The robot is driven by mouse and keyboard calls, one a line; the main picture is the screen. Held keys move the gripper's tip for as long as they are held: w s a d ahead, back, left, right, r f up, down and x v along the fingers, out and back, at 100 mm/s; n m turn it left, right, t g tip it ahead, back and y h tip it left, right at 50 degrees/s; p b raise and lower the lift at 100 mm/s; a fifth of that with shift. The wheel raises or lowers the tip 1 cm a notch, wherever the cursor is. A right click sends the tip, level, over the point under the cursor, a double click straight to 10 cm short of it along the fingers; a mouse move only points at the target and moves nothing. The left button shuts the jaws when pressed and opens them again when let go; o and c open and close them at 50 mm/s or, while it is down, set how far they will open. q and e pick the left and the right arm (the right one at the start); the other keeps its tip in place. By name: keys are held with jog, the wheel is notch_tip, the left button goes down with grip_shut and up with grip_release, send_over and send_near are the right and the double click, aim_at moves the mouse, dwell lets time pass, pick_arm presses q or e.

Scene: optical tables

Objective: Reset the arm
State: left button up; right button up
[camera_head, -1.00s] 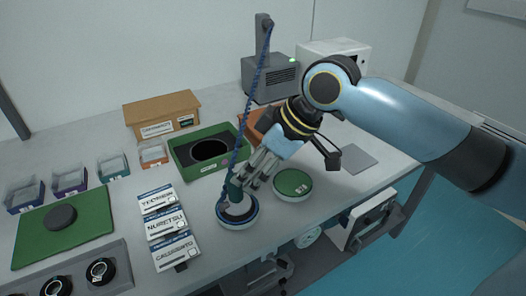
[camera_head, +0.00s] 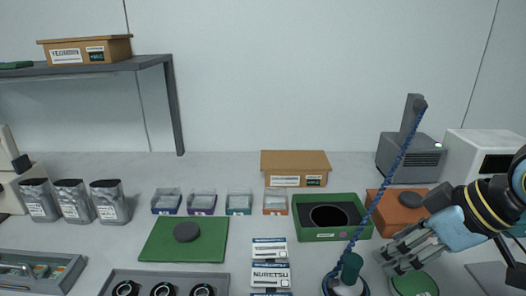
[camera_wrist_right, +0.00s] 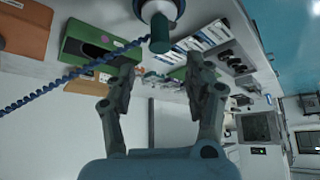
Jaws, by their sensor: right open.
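My right gripper (camera_head: 392,260) is at the right of the head view, just right of a green-handled tool (camera_head: 351,268) on a round base. Its fingers point left and are apart, with nothing between them. In the right wrist view my right gripper (camera_wrist_right: 160,85) is open and empty, and the green-handled tool (camera_wrist_right: 160,35) stands beyond the fingertips. A blue coiled cord (camera_head: 385,185) runs from the tool up to a grey post. A round green pad (camera_head: 414,284) lies below my right gripper. My left gripper is not in view.
A green box with a round black opening (camera_head: 358,232) and an orange box (camera_head: 393,222) stand behind my right gripper. Small bins (camera_head: 202,203), a green mat (camera_head: 160,243) and white labelled boxes (camera_head: 271,274) lie to the left. A grey device (camera_head: 412,158) stands behind.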

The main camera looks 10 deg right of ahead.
jog(key=s+a+f+m+g+h, duration=0.1)
jog(key=s+f+m+h, duration=0.15)
jog(key=s, duration=0.45)
jog(key=s+a+f+m+g+h, duration=0.1)
jog(key=s+a+f+m+h, duration=0.15)
jog(key=s, duration=0.45)
jog(key=s+d+f+g+b, duration=0.15)
jog(key=f+b, duration=0.25)
jog(key=f, duration=1.4)
jog(key=s+d+f+b, duration=0.15)
jog(key=f+b, duration=0.25)
jog(key=f, duration=1.3)
jog(key=s+d+f+m+g+b, duration=0.1)
jog(key=s+f+b, duration=0.5)
jog(key=s+f, duration=1.1)
notch_tip(320, 180, down, 4)
jog(key=shift+d+r+y, duration=0.1)
jog(key=shift+d+y, duration=0.2)
jog(key=shift+y, duration=0.1)
